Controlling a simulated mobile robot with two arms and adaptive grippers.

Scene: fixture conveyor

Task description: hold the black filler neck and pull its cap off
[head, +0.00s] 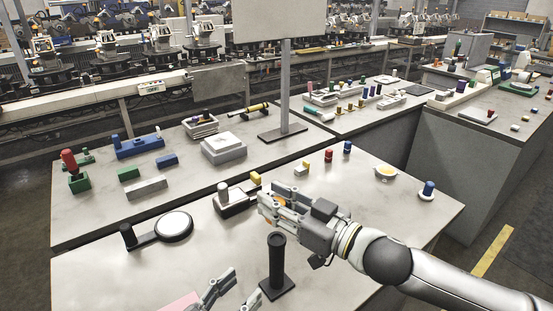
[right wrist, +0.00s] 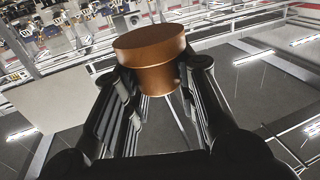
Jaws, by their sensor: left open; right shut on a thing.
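The black filler neck (head: 277,265) stands upright on its flat square base on the near table in the head view. Its top is bare, with no cap on it. My right gripper (head: 268,204) is shut on the copper-orange cap (right wrist: 150,58), which shows clearly between the fingers in the right wrist view.
A round white disc on a black mount (head: 174,227) and a dark box with a pale knob (head: 235,202) stand left of my right gripper. A pink sheet (head: 181,302) lies at the near edge.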

